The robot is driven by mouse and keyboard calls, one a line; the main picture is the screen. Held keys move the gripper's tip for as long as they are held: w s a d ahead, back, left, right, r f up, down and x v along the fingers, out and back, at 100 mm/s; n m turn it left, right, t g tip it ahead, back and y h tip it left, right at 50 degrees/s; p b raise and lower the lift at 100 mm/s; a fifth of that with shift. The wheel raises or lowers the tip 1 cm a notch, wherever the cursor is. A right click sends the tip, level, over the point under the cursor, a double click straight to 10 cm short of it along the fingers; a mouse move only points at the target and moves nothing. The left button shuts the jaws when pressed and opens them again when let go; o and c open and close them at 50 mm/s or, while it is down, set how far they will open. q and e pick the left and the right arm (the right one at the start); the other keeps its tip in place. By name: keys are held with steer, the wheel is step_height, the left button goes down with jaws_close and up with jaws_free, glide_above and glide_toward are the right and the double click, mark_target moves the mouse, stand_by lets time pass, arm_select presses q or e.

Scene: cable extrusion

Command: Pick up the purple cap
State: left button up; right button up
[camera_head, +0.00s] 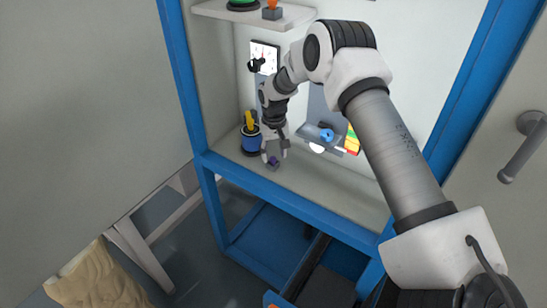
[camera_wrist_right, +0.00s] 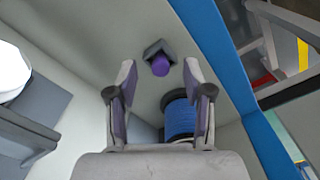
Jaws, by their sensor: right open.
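The small purple cap (camera_head: 272,163) is on the shelf near its front edge. In the right wrist view the purple cap (camera_wrist_right: 160,67) sits against a dark grey angled holder (camera_wrist_right: 157,48). My right gripper (camera_head: 274,154) is open and just above the cap. In the right wrist view its two fingertips (camera_wrist_right: 159,72) stand apart, with the cap between and beyond them; I cannot tell the exact gap. Nothing is held. My left gripper is not in view.
A blue spool (camera_head: 250,142) with a yellow top stands left of the gripper; the blue spool (camera_wrist_right: 180,118) also shows in the right wrist view. A grey bracket with a blue part (camera_head: 326,135) is to the right. A blue frame (camera_head: 290,202) edges the shelf (camera_head: 335,190).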

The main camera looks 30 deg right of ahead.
mark_target(273, 157)
steer(key=f, duration=0.1)
steer(key=w+f, duration=0.1)
steer(key=shift+d+f, duration=0.2)
steer(key=shift+f, duration=0.2)
steer(key=shift+s+a+r, duration=0.15)
steer(key=shift+r, duration=0.1)
steer(key=shift+s+r, duration=0.1)
steer(key=c, duration=0.9)
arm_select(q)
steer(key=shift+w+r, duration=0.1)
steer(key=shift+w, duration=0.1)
